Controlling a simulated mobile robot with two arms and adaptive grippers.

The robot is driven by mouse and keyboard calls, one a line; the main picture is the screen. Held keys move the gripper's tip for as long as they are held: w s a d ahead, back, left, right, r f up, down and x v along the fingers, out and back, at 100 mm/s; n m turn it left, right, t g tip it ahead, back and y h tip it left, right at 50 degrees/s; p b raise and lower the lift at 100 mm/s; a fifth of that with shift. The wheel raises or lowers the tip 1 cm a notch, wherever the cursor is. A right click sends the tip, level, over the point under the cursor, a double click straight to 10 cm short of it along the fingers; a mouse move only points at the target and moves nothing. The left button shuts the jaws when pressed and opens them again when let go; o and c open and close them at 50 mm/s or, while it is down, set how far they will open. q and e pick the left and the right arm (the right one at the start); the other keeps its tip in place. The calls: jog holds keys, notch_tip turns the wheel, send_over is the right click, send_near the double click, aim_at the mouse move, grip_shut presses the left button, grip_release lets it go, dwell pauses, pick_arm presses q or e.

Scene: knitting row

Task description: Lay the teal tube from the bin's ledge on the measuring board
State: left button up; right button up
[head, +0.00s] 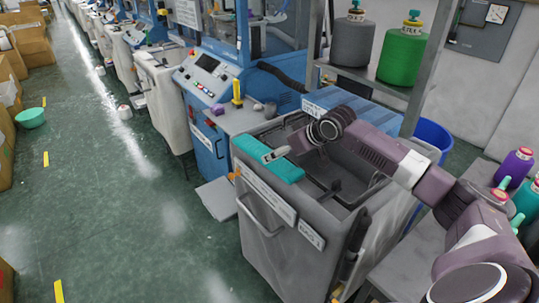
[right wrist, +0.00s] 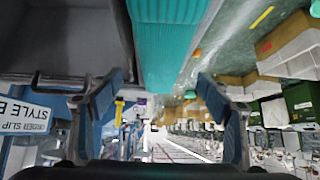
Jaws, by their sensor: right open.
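The teal tube (head: 288,172) lies along the left ledge of the grey bin (head: 275,228) in the head view. My right arm reaches over the bin from the right, and its gripper (head: 276,155) is at the tube, covering part of it. In the right wrist view the ribbed teal tube (right wrist: 168,45) runs down from the top edge between my two blue-padded fingers. The right gripper (right wrist: 162,100) is spread wide, with a gap on both sides of the tube. My left gripper is in neither view. I cannot make out the measuring board.
A blue knitting machine (head: 208,80) stands behind the bin. A rack holds a grey cone (head: 352,42) and a green cone (head: 402,55). Purple (head: 515,165) and teal (head: 528,200) cones stand at the right. The floor aisle at the left is mostly clear, with a teal basin (head: 31,118).

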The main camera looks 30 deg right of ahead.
jog(key=shift+w+a+f+p, duration=0.5)
jog(key=shift+w+p, duration=0.1)
jog(key=shift+w, duration=0.1)
jog(key=x, duration=0.2)
jog(key=shift+w+d+f, duration=0.2)
jog(key=shift+d+f, duration=0.05)
jog(key=shift+w+f+p, duration=0.3)
jog(key=shift+w+f, duration=0.1)
jog(key=shift+f, duration=0.1)
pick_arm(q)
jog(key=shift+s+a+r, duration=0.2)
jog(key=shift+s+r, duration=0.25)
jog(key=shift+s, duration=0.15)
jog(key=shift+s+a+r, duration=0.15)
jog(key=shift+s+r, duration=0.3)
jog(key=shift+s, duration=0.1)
pick_arm(e)
jog(key=c, duration=1)
